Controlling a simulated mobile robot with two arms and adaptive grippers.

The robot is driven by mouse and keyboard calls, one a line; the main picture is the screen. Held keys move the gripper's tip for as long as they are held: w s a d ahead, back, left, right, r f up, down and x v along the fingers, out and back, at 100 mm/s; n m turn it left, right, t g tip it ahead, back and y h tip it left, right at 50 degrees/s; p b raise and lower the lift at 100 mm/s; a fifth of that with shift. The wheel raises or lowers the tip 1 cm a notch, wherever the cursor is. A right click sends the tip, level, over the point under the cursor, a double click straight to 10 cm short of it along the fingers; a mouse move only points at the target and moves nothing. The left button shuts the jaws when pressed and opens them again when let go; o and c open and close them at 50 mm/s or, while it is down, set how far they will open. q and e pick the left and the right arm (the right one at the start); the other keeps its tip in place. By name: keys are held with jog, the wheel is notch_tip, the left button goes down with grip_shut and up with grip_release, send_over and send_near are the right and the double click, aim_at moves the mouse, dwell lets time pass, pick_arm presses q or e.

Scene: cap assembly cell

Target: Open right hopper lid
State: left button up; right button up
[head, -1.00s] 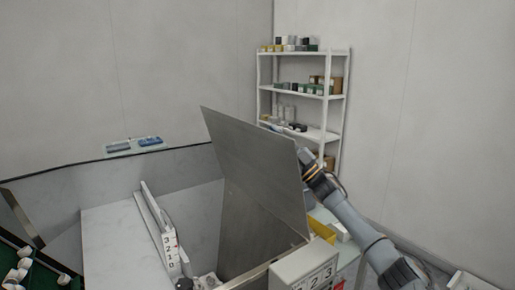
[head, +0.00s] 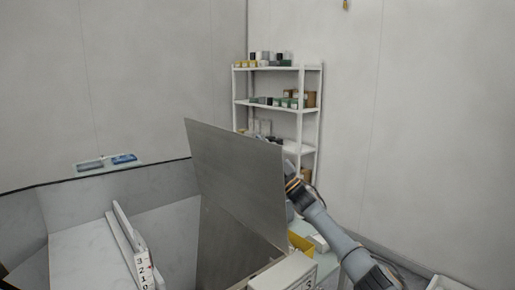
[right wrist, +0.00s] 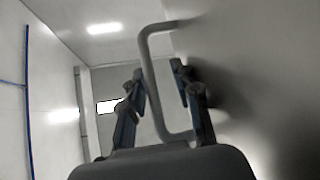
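The right hopper lid (head: 235,175) is a flat grey metal panel, raised and standing steeply above the hopper's right side in the head view. My right arm reaches up behind its right edge. My right gripper (head: 288,168) is mostly hidden by the lid there. In the right wrist view, my right gripper (right wrist: 159,72) has its two blue-grey fingers apart, one on each side of the lid's bent-rod handle (right wrist: 152,85). A gap shows between the handle and the right finger. The lid's surface (right wrist: 250,70) fills the right of that view. My left gripper is out of view.
The open hopper bay (head: 170,235) lies left of the lid, with a numbered white gauge strip (head: 143,268) inside. A white box (head: 285,272) stands at the lid's lower right. A shelf (head: 277,105) with small boxes stands behind. Blue trays (head: 123,159) lie at the back left.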

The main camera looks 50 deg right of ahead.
jog(key=shift+a, duration=0.1)
jog(key=v, duration=1.2)
dwell(0.5)
